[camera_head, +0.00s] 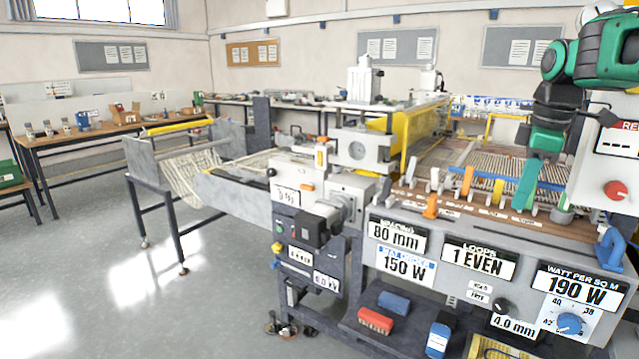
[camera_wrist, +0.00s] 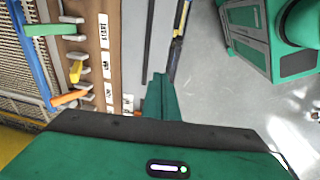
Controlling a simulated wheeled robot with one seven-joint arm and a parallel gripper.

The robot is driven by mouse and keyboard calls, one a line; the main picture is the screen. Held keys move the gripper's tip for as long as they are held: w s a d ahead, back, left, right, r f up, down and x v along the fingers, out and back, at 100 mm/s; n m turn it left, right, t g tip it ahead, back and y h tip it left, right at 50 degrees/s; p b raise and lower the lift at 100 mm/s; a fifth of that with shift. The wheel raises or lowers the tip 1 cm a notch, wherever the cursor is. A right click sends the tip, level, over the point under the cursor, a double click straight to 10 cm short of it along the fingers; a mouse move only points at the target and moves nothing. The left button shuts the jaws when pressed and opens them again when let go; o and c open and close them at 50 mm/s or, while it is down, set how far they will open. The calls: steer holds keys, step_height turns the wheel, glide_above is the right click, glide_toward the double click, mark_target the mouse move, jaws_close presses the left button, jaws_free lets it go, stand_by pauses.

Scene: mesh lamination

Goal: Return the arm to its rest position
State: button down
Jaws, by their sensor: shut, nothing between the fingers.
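My arm (camera_head: 605,50), green and black, reaches in from the upper right of the head view and bends downward. My gripper (camera_head: 524,203) hangs from it, its green fingers pointing down in front of the laminating machine's wooden strip. In the wrist view my gripper (camera_wrist: 160,76) shows as closed green fingers with nothing between them. They are over the edge between the machine and the grey floor. Whether the fingertips touch anything cannot be told.
The machine's wooden strip (camera_wrist: 110,20) carries coloured levers, including an orange one (camera_head: 431,206). A front panel has signs such as "1 EVEN" (camera_head: 479,261) and a blue knob (camera_head: 569,323). A control box (camera_head: 616,150) stands right of the gripper. Open floor (camera_head: 90,250) lies left.

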steer(key=s+f+m+g, duration=0.1)
steer(key=s+f+m, duration=0.7)
steer(key=s, duration=0.6)
steer(key=s+f+m, duration=0.9)
steer(key=s+f, duration=0.2)
steer(key=s, duration=0.4)
steer(key=shift+s+f+m+g, duration=0.15)
steer(key=shift+s+m+g, duration=0.15)
steer(key=shift+g, duration=0.1)
steer(key=shift+d, duration=0.1)
steer(key=shift+w+f, duration=0.2)
steer(key=shift+w, duration=0.5)
